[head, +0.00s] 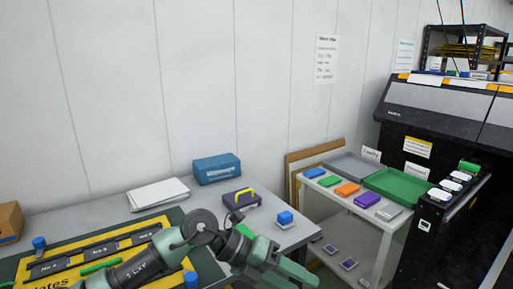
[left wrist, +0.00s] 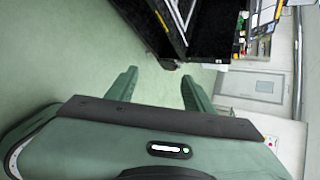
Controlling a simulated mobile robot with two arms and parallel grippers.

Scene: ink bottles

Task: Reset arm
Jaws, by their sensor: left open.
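My left gripper (head: 292,272) reaches in from the left at the bottom of the head view, over the right end of the near table and its edge. In the left wrist view my left gripper (left wrist: 158,88) has its two fingers spread apart with nothing between them. Green floor shows beyond them. My right gripper is in neither view. A blue-capped ink bottle (head: 285,217) stands on the table behind my left arm.
A yellow board (head: 150,238) with dark labelled slots lies on the table, partly hidden by my arm. A white cart (head: 395,222) and black printer (head: 440,145) are to the right.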

